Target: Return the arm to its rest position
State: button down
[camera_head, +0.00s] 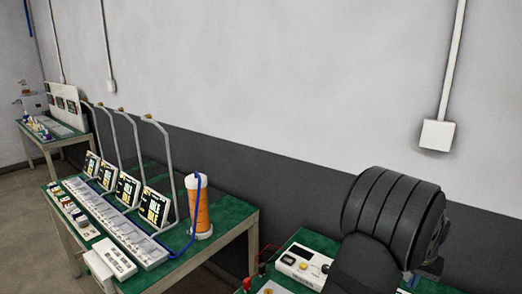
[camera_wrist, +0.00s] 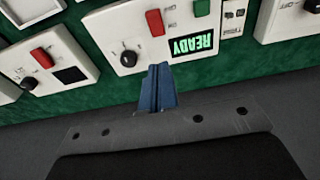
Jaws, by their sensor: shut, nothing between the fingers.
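My gripper (camera_wrist: 157,70) shows in the wrist view with its blue fingers together and nothing between them. I cannot tell whether the tips touch the panel. In the head view my dark arm stands at the right, over the right green table (camera_head: 312,239). My fingers are hidden there.
In the head view, a green-topped table (camera_head: 233,212) at centre left holds several IDLE displays, bent pipes and an orange canister (camera_head: 202,215) with a blue hose. A white box (camera_head: 437,135) is on the wall behind my arm. Another table (camera_head: 50,143) stands far left.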

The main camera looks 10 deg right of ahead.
jog(key=s+a+r, duration=0.1)
jog(key=r, duration=0.5)
jog(key=s+a+r, duration=0.2)
jog(key=r, duration=0.4)
jog(key=shift+s+a, duration=0.2)
jog(key=shift+a, duration=0.05)
